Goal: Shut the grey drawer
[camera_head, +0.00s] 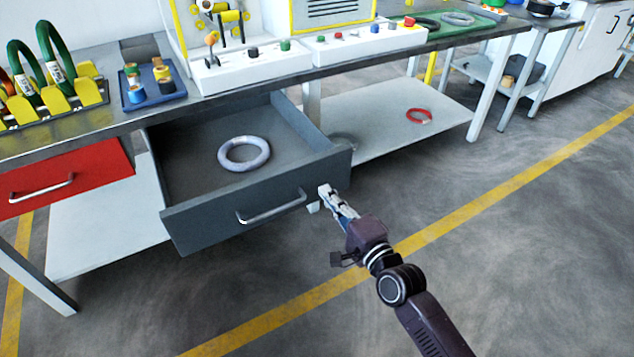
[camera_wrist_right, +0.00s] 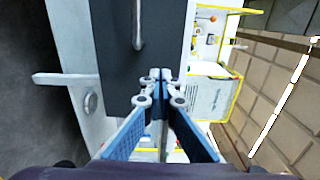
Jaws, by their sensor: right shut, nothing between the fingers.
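The grey drawer (camera_head: 215,215) under the workbench is pulled out, with its silver bar handle (camera_head: 272,206) on the front. A white wrapped coil (camera_head: 244,153) lies inside on the drawer floor. My right gripper (camera_head: 323,197) is shut and empty, in front of the drawer's right end, right of the handle. In the right wrist view the fingertips (camera_wrist_right: 160,77) are close together beside the dark drawer front (camera_wrist_right: 112,50); the handle (camera_wrist_right: 138,28) is ahead. I cannot tell whether the fingertips touch the front. My left gripper is not in view.
A red drawer (camera_head: 65,178) with a handle is left of the grey one. A lower shelf (camera_head: 385,125) holds a red coil (camera_head: 419,116). The benchtop carries a blue tray (camera_head: 152,87), control boxes and a coil rack. The floor in front is clear.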

